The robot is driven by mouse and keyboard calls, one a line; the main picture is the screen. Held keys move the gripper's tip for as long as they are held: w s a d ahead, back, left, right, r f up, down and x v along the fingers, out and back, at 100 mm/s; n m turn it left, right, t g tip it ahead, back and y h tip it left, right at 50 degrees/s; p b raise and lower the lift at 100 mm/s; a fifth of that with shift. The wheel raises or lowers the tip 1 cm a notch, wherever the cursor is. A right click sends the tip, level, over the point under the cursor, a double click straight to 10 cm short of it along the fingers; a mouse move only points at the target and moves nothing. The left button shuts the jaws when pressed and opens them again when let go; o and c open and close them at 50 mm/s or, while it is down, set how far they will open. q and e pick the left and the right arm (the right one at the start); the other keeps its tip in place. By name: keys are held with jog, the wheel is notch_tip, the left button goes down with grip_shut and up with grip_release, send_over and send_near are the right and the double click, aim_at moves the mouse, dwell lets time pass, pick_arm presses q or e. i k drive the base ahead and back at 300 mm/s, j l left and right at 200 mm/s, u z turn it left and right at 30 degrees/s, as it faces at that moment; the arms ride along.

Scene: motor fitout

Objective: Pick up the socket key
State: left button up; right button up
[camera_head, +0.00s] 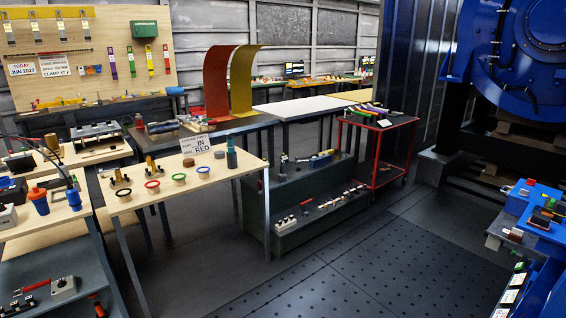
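I cannot pick out the socket key for certain; many tools in view are too small to tell apart. Small tools lie on a red trolley (375,148) right of centre, on a dark green stepped stand (257,190) in the middle, and on a blue rack (502,226) at the right edge. A red-handled tool (32,287) lies on a dark surface at the lower left. Neither of my grippers shows in this view.
A light wooden table (240,165) with coloured rings and a sign (195,145) stands left of centre. A wooden bench (62,217) is at the left edge. A large blue machine (545,85) stands at the right. The dark floor (340,270) in front is clear.

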aim_at(305, 213)
jog(key=i+j+u, duration=0.2)
jog(key=i, duration=1.7)
jog(key=i+l, duration=0.25)
jog(key=l, duration=0.15)
jog(key=i+l+u, duration=0.1)
jog(key=i+l, duration=0.45)
jog(key=l, duration=0.25)
jog(key=i+l, duration=0.25)
jog(key=l, duration=0.15)
jog(key=i+l+u, duration=0.1)
jog(key=i+l, duration=0.15)
jog(key=l, duration=0.15)
jog(key=i+l, duration=0.15)
jog(key=l, duration=0.2)
jog(key=i+l, duration=0.15)
jog(key=l, duration=0.15)
jog(key=i+l+u, duration=0.1)
jog(key=l, duration=0.25)
jog(key=i+l, duration=0.35)
jog(key=l, duration=0.3)
jog(key=i+l+u, duration=0.1)
jog(key=l, duration=0.25)
jog(key=i+l, duration=0.2)
jog(key=l, duration=0.15)
